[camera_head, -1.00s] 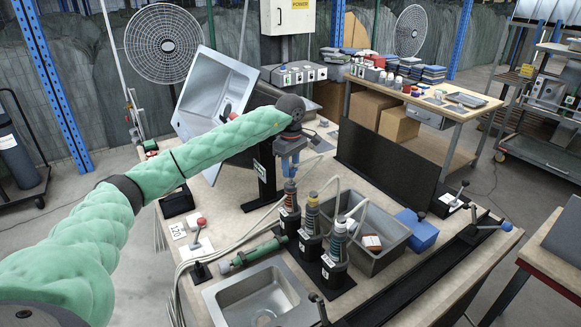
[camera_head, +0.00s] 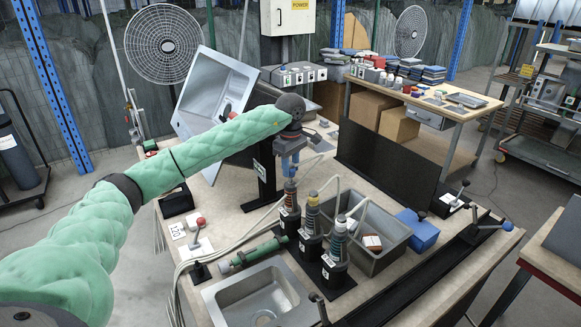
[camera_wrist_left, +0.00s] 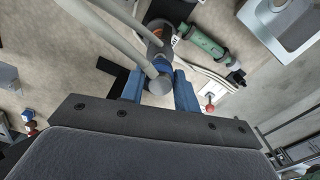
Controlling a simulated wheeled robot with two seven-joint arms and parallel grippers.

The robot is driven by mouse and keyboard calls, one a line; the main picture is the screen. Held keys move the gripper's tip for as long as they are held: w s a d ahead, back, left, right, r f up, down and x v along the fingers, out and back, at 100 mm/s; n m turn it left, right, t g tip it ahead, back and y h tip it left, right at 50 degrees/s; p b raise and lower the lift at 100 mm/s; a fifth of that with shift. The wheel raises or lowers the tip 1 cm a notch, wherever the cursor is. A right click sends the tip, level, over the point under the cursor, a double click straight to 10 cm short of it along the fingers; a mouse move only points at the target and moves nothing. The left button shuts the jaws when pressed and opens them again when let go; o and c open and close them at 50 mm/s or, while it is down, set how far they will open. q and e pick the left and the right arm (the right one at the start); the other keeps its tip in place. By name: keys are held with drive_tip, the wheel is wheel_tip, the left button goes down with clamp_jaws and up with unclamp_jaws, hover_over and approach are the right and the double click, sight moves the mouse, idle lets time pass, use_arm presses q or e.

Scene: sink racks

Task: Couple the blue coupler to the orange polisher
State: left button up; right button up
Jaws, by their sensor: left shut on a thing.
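My left gripper (camera_head: 290,158) points down over the bench, above the leftmost of several tools standing upright in black holders. Its blue fingers also show in the wrist view (camera_wrist_left: 160,92), closed on the blue coupler (camera_wrist_left: 161,62), which has a grey hose end on it. The orange polisher (camera_head: 290,196) stands upright directly below; its orange ring (camera_wrist_left: 156,38) shows just beyond the coupler in the wrist view. The coupler is in line with the polisher's top or very near it; I cannot tell whether they touch. My right gripper is not in view.
A tool with a yellow band (camera_head: 312,222) and a teal one (camera_head: 336,245) stand to the right, hoses arching near them. A grey bin (camera_head: 385,258), a blue box (camera_head: 420,232), a green cylinder (camera_head: 255,252) and a metal sink (camera_head: 225,299) surround them. A black panel (camera_head: 385,172) stands behind.

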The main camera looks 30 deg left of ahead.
sight(291, 174)
use_arm(q)
drive_tip(key=shift+b, duration=0.4)
idle(0.7)
drive_tip(key=shift+f+b, duration=1.25)
drive_tip(key=shift+f, duration=0.35)
drive_tip(key=o, duration=1.1)
drive_tip(key=shift+c, duration=0.2)
drive_tip(key=shift+r+b, duration=1.15)
drive_tip(key=shift+r, duration=2.7)
drive_tip(key=shift+f, duration=0.1)
